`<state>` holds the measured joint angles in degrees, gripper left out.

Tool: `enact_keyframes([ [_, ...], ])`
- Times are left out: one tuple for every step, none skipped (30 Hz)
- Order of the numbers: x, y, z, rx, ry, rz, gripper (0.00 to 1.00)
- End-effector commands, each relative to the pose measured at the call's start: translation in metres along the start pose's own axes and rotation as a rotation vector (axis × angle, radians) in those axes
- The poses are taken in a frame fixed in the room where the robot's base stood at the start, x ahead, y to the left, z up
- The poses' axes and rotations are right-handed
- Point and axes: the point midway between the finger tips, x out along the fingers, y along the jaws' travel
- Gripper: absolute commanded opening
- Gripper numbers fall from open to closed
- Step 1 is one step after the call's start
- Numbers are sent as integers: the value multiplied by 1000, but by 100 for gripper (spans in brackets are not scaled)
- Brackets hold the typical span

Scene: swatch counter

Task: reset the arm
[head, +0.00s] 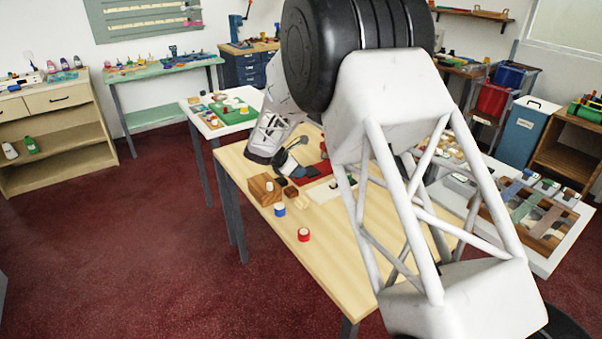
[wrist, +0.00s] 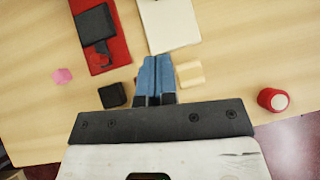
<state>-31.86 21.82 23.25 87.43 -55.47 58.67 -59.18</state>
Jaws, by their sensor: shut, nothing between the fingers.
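My gripper (wrist: 156,65) shows in the wrist view with its two blue fingers pressed together and nothing between them. It is over the wooden table (wrist: 30,110), in front of a cream board (wrist: 170,35). A pale wood block (wrist: 189,74) is just right of the fingers, and a black block (wrist: 113,95) is just left. I cannot tell how high the fingertips are above the table. In the head view my arm reaches across the wooden table (head: 340,225) and hides much of it; the fingertips are hard to make out there.
A red board (wrist: 115,50) with a black piece (wrist: 96,22) and a pink piece (wrist: 62,76) lie left of the fingers. A red-sided cylinder (wrist: 272,99) stands right.

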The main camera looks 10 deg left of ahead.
Motion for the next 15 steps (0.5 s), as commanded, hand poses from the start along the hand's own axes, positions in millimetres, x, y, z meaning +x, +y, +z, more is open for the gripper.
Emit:
enact_keyframes([
  [0,0,0,0,0,0,0],
  [0,0,0,0,0,0,0],
  [0,0,0,0,0,0,0],
  [0,0,0,0,0,0,0],
  [0,0,0,0,0,0,0],
  [0,0,0,1,0,0,0],
  [0,0,1,2,0,0,0],
  [0,-1,2,4,1,-1,0],
  [-1,-2,3,9,3,-2,0],
  [-1,-4,5,14,4,-3,0],
  [-2,-5,7,20,6,-4,0],
  [-3,-8,11,31,10,-6,0],
  [-4,-11,14,41,13,-8,0],
  [-5,-14,18,53,16,-10,0],
  [-6,-20,24,72,22,-15,0],
])
